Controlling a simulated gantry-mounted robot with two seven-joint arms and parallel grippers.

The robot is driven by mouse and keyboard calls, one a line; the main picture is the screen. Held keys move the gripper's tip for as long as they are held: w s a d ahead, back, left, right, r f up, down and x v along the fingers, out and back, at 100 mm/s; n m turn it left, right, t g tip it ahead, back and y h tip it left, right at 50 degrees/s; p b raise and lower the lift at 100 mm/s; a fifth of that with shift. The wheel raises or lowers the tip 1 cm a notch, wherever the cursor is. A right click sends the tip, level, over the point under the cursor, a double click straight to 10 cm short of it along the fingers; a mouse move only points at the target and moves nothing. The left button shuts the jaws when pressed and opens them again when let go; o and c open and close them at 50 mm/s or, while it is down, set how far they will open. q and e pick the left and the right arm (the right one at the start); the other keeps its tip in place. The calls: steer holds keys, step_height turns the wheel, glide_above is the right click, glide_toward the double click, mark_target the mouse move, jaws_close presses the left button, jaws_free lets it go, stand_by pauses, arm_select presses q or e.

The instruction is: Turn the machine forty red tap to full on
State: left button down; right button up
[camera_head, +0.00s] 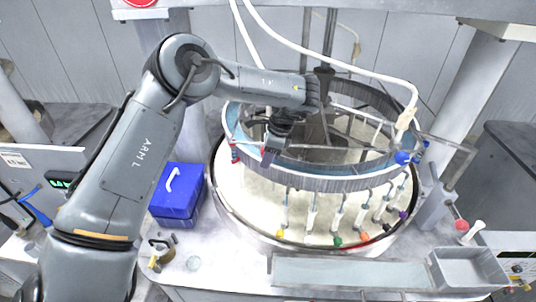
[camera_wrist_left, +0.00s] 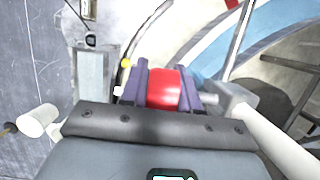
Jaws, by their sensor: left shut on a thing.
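My left gripper (camera_head: 270,146) reaches over the left rim of the round machine's raised ring. In the left wrist view its two purple-grey fingers (camera_wrist_left: 162,85) are shut on a red tap handle (camera_wrist_left: 164,90), one finger on each side. A pale pipe runs from the tap toward the lower right of that view. In the head view the handle is mostly hidden by the gripper. How far the tap is turned cannot be told. My right gripper is in neither view.
The machine's ring (camera_head: 330,182) carries several coloured taps along its lower edge, over a pale round platen (camera_head: 262,205). A blue knob (camera_head: 402,157) sits at its right. A blue box (camera_head: 176,205) stands left of the machine. A grey tray (camera_head: 468,268) is at front right.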

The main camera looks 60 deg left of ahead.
arm_select(q)
steer(key=shift+s+g, duration=0.1)
steer(key=shift+g, duration=0.2)
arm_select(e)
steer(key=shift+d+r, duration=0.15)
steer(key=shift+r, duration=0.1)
arm_select(q)
steer(key=c, duration=0.9)
jaws_free()
